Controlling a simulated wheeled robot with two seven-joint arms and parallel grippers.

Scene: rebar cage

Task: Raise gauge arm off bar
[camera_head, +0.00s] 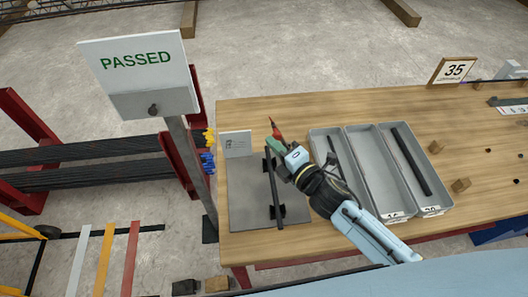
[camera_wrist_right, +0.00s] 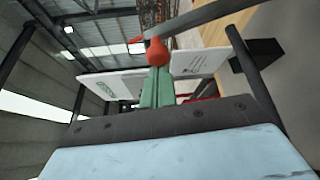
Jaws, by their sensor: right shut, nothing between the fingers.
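A dark bar (camera_head: 274,190) rests on black supports on a grey plate (camera_head: 245,198) on the workbench. The bar also shows at the right of the right wrist view (camera_wrist_right: 256,88). The gauge arm (camera_wrist_right: 208,14) is a dark strip with a rounded red knob (camera_wrist_right: 156,52) at its end. The knob shows in the head view as a small red shape (camera_head: 277,133). My right gripper (camera_head: 277,143), with green fingers, is shut and empty at the knob. Its fingertips (camera_wrist_right: 159,70) overlap the knob in view; I cannot tell whether they touch. My left gripper is out of view.
A PASSED sign (camera_head: 138,62) on a post rises at the left. A small white card (camera_head: 237,143) stands behind the plate. Wooden blocks lie farther right.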

